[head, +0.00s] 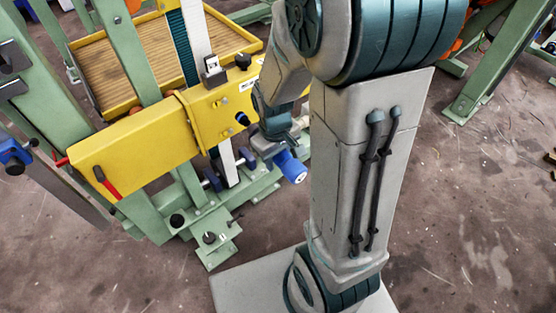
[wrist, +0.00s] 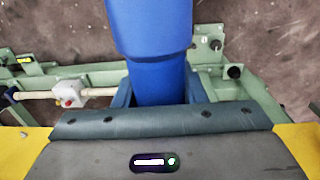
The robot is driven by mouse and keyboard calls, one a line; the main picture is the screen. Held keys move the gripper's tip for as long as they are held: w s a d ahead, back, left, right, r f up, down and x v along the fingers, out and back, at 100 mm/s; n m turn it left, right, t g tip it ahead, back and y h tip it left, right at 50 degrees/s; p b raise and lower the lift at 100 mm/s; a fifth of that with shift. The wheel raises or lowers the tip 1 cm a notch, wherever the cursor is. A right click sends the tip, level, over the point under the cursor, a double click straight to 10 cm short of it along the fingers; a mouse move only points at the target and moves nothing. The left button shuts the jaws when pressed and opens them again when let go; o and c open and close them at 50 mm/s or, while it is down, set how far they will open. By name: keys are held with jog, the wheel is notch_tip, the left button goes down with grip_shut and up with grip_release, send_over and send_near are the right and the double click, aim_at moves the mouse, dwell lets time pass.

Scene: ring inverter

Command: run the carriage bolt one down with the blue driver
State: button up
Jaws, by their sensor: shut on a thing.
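The blue driver (head: 291,167) shows at the lower end of my arm, in front of the green machine frame. In the wrist view its thick blue body (wrist: 152,30) fills the top middle and its narrower part runs down between my jaws. My gripper (head: 268,147) is shut on the driver; in the wrist view its blue fingers (wrist: 158,98) flank the tool on both sides. The yellow carriage (head: 150,140) is up and to the left of the driver. Small fasteners show on it, but I cannot tell which is carriage bolt one. The driver's working tip cannot be made out.
A yellow tray with a slatted brown floor (head: 165,55) is behind the carriage. Green frame beams (head: 130,45) and feet surround the machine. A red-handled lever (head: 107,184) hangs at the carriage's left. The concrete floor (head: 470,200) at right is mostly clear.

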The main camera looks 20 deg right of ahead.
jog(key=shift+r, duration=0.15)
jog(key=shift+w, duration=0.1)
jog(key=shift+w+a, duration=0.1)
jog(key=shift+w, duration=0.15)
jog(key=shift+w+a, duration=0.3)
jog(key=shift+w, duration=0.6)
jog(key=shift+w+a, duration=0.25)
jog(key=shift+w, duration=0.6)
jog(key=shift+w+a, duration=0.3)
jog(key=shift+w, duration=0.6)
jog(key=shift+w+a+r+p, duration=0.1)
jog(key=shift+w+a+p, duration=0.1)
jog(key=shift+w, duration=0.45)
jog(key=shift+w+a+p, duration=0.2)
jog(key=shift+w, duration=0.45)
dwell(0.5)
